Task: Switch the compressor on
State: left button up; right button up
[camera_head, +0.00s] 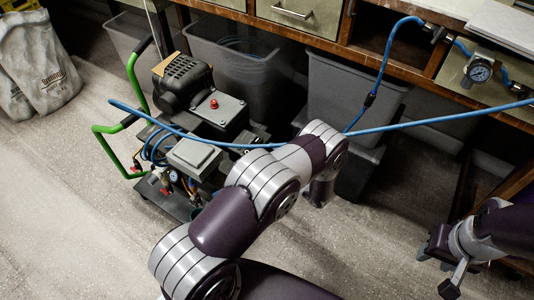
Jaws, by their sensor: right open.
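The compressor (186,82) stands on the floor at the left, a dark machine with a black ribbed motor and green handles. A small red button (214,104) sits on top of its dark box (218,113). A gauge and small fittings show low at its front. My left arm crosses the middle of the view, in front of the compressor's right side; its gripper is not visible. My right gripper (444,268) is at the lower right, open and empty, over the floor and far from the compressor.
A blue hose (437,118) runs across the view, over the compressor and in front of the workbench (428,88). Grey bins (352,92) stand under the bench. A pressure gauge (479,72) hangs at the right. Floor at lower left is clear.

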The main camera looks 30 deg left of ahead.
pick_arm(q)
jog(key=p+v, duration=0.2)
jog(key=v, duration=0.7)
jog(key=shift+s+d, duration=0.2)
jog(key=shift+d, duration=0.15)
jog(key=shift+r, duration=0.1)
